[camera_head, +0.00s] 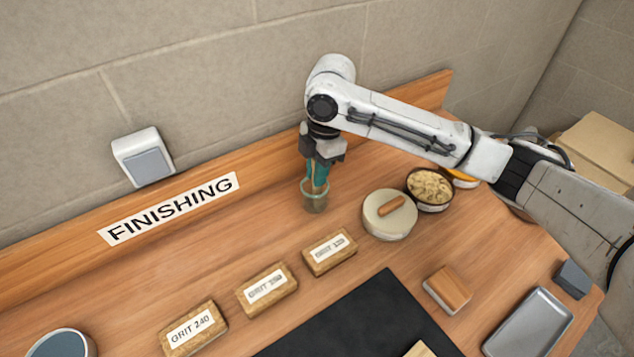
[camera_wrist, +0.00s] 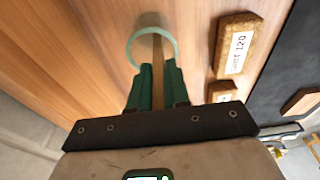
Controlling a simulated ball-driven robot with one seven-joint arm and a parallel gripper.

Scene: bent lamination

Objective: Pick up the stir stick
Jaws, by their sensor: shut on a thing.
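The stir stick (camera_wrist: 157,92) is a thin wooden stick. In the wrist view it runs between the green fingers of my gripper (camera_wrist: 158,68), which are shut on it. In the head view my gripper (camera_head: 320,168) points down over a clear, greenish glass (camera_head: 314,203) near the back of the bench. The stick's lower part shows at the mouth of the glass, and its upper part is hidden by the gripper. The glass rim also shows as a ring in the wrist view (camera_wrist: 133,50).
Grit blocks (camera_head: 329,251) lie in a row in front of the glass. A round lidded pot (camera_head: 376,222) and a bowl of pale contents (camera_head: 430,206) stand to its right. A black mat (camera_head: 350,325) and a grey tray (camera_head: 527,325) lie nearer. The back board rises close behind the glass.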

